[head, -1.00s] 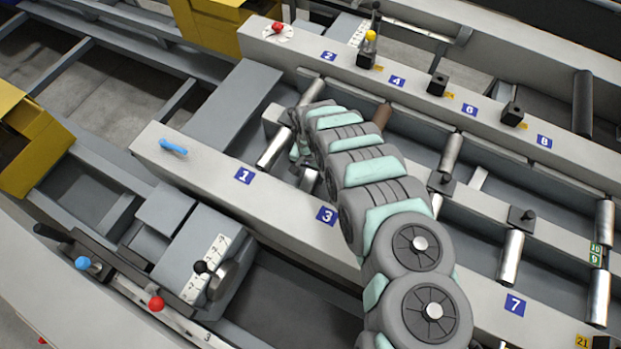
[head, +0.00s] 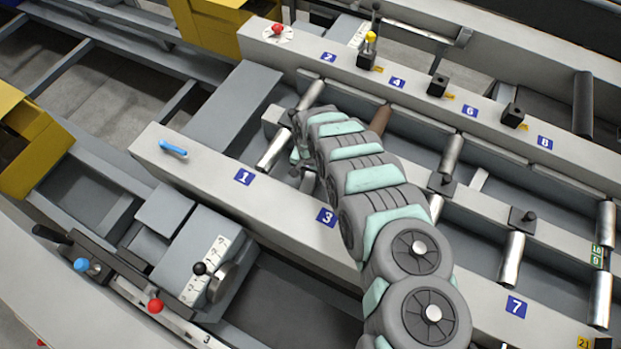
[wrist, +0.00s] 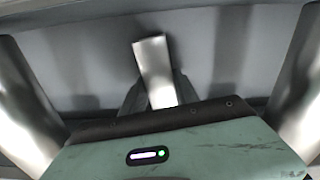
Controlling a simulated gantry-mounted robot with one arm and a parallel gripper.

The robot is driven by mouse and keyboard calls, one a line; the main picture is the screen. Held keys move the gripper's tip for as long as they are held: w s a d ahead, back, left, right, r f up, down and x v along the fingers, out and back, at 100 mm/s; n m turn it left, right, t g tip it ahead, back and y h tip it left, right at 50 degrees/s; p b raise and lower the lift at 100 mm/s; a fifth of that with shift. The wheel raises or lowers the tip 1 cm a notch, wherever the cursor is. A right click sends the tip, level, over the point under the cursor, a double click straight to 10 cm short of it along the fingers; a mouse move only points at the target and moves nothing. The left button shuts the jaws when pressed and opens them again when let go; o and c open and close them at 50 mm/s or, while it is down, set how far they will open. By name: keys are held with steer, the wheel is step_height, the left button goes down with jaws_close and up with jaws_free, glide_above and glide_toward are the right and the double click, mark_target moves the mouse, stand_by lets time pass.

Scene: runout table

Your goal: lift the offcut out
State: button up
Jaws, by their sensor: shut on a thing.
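The offcut (wrist: 153,62) is a short, shiny metal piece in the middle of the wrist view, with its lower end hidden behind my gripper's housing. My gripper (wrist: 158,98) is shut on it, with dark fingers on both sides. In the head view my gripper (head: 304,168) is low between the two long beams, close to the metal roller by label 1. My own arm hides most of it there, and I cannot clearly make out the offcut in that view. Whether the offcut touches anything beneath is hidden.
Shiny rollers flank the offcut, one at left (wrist: 22,105) and one at right (wrist: 300,100) in the wrist view. The near beam (head: 205,160) carries a blue handle (head: 173,149). The far beam (head: 345,70) carries black stops.

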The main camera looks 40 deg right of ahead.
jaws_close()
steer(key=shift+r, duration=0.1)
step_height(320, 180, up, 19)
steer(key=p, duration=0.5)
step_height(320, 180, up, 10)
steer(key=p, duration=1)
glide_above(311, 177)
steer(key=shift+w, duration=0.1)
